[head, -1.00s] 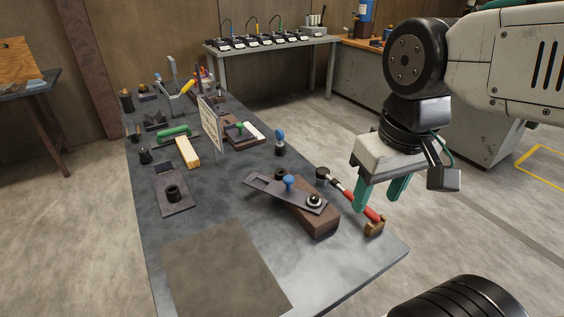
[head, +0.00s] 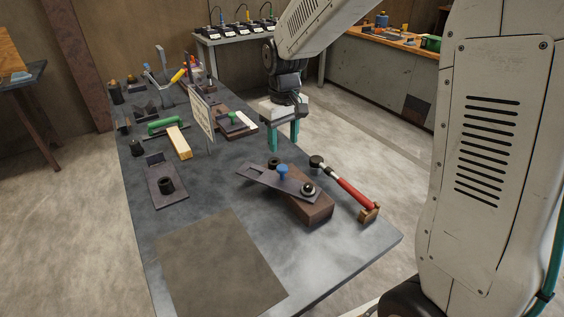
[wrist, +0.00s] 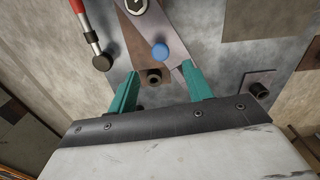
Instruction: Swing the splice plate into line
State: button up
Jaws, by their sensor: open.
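The splice plate (head: 262,179) is a flat grey bar with a blue knob (head: 282,170) on top. Its near right end sits under a round nut (head: 308,189) on a brown block (head: 318,209). The plate lies askew to the block, its other end sticking out to the left. A dark round socket (head: 274,162) shows at the block's far end, uncovered. My gripper (head: 282,141) is open and empty beyond the plate. In the wrist view, the plate (wrist: 178,57) and blue knob (wrist: 161,51) lie ahead of my open fingers (wrist: 160,88).
A red-handled hammer-like tool (head: 350,191) lies right of the block. A sign (head: 200,117), a wooden bar (head: 179,142) and a plate with a dark cylinder (head: 166,187) stand left. The table's front has a bare brown mat (head: 219,265).

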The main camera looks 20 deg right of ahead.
aim_at(282, 167)
jog(key=shift+w+f, duration=0.4)
jog(key=shift+f, duration=0.3)
notch_tip(282, 167, down, 7)
jog(key=shift+f, duration=0.1)
grip_shut()
jog(key=shift+w+d+m, duration=0.25)
jog(key=shift+d+m, duration=0.2)
jog(key=shift+m, duration=0.2)
jog(key=shift+w+d+m, duration=0.2)
jog(key=shift+d+m, duration=0.25)
jog(key=shift+m, duration=0.2)
jog(key=shift+w+d+m, duration=0.2)
jog(key=shift+d+m, duration=0.9)
jog(key=shift+m, duration=0.4)
grip_release()
jog(key=shift+d, duration=0.1)
